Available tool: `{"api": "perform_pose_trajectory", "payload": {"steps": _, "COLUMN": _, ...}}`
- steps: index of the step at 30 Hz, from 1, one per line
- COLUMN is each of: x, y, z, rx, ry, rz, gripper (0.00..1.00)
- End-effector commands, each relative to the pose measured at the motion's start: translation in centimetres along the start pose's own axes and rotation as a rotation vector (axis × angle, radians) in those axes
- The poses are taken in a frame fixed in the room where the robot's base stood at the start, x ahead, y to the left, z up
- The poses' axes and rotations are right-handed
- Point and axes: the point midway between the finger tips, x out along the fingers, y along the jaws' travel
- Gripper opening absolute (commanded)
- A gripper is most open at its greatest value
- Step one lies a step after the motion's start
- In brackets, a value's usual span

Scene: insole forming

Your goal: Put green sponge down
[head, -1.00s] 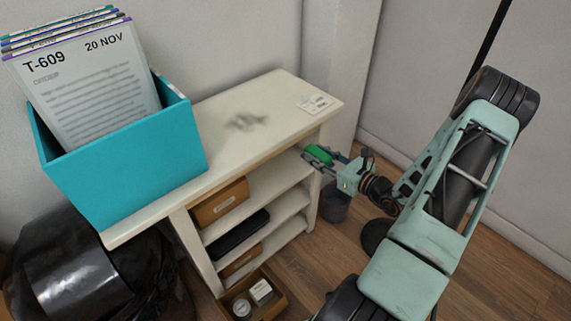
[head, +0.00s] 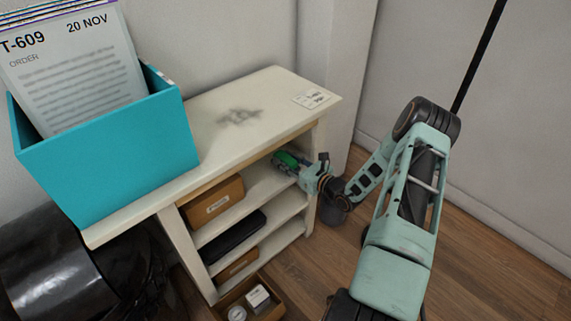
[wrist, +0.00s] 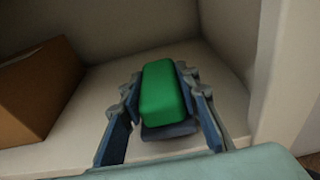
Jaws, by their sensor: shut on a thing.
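The green sponge (wrist: 163,90) is a small block held between the two blue fingers of my gripper (wrist: 165,98) in the wrist view. In the head view the sponge (head: 286,159) shows at the opening of the shelf unit's upper compartment, with my gripper (head: 290,165) around it. The gripper is shut on the sponge. The compartment floor (wrist: 95,100) spreads around and under them in the wrist view. I cannot tell whether the sponge touches that floor.
A brown box (wrist: 38,90) stands to the left in the same compartment; it also shows in the head view (head: 212,203). The shelf's side panel (wrist: 287,75) is close on the right. A teal bin (head: 110,155) with papers stands on top. A dark case (head: 234,236) lies lower.

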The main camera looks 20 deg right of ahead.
Motion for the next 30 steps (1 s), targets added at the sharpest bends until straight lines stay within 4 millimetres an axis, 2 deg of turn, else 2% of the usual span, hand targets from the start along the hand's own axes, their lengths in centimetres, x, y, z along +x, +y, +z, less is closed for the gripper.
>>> {"api": "perform_pose_trajectory", "payload": {"steps": 1, "x": 0.16, "y": 0.08, "z": -0.7, "rx": 0.0, "ry": -0.001, "rz": 0.001, "gripper": 0.06}}
{"api": "perform_pose_trajectory", "payload": {"steps": 12, "x": 0.18, "y": 0.03, "z": -1.03, "rx": -0.001, "ry": -0.002, "rz": 0.001, "gripper": 0.06}}
{"api": "perform_pose_trajectory", "payload": {"steps": 13, "x": 0.18, "y": 0.03, "z": -1.02, "rx": -0.002, "ry": -0.002, "rz": 0.001, "gripper": 0.31}}
{"api": "perform_pose_trajectory", "payload": {"steps": 17, "x": 0.15, "y": 0.03, "z": -0.92, "rx": -0.002, "ry": -0.001, "rz": 0.001, "gripper": 0.45}}
{"api": "perform_pose_trajectory", "payload": {"steps": 28, "x": 0.08, "y": 0.03, "z": -0.48, "rx": -0.002, "ry": -0.002, "rz": 0.001, "gripper": 0.47}}
{"api": "perform_pose_trajectory", "payload": {"steps": 30, "x": -0.66, "y": -0.05, "z": -0.51, "rx": -0.001, "ry": 0.0, "rz": 0.0, "gripper": 0.47}}
